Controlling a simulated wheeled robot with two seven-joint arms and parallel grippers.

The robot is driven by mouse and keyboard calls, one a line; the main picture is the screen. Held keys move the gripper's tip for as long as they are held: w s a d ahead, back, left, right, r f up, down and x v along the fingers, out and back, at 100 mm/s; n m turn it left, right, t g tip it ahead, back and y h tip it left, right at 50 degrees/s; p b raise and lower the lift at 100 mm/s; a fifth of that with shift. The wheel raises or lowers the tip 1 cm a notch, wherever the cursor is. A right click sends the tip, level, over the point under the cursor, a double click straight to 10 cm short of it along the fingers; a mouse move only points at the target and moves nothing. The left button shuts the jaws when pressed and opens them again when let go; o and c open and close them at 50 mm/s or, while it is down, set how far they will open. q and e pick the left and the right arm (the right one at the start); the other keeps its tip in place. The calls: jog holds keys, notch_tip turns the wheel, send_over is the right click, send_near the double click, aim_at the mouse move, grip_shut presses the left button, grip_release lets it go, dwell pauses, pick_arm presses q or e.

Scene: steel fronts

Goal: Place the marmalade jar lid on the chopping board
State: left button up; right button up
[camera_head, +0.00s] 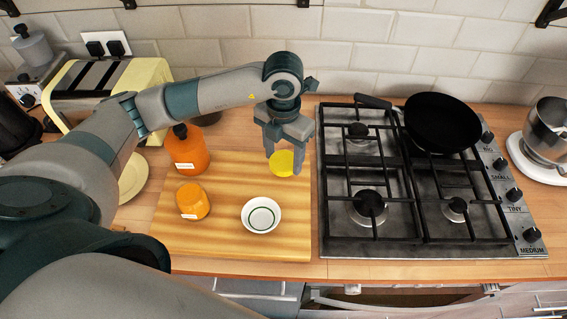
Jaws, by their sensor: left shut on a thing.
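My left gripper (284,158) is shut on a round yellow lid (281,164), which it holds edge-on between its fingers over the back right part of the chopping board (190,240). I cannot tell whether the lid touches the board. A small orange jar (193,201) with a white label is on the board's left side; its top looks orange. A taller orange container (186,149) with a dark cap is behind it. My right gripper is not in view.
A small white bowl (261,215) with a green ring is on the board's front right part. The gas hob (345,242) lies right of the board, with a black pan (443,123) at its back. A yellow toaster (150,72) and a pale plate (133,177) are left.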

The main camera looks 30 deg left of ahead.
aim_at(284, 161)
pick_arm(q)
jog(key=shift+f+b, duration=0.4)
jog(key=shift+f, duration=1)
jog(key=shift+f, duration=0.1)
jog(key=shift+f, duration=0.1)
jog(key=o, duration=1.3)
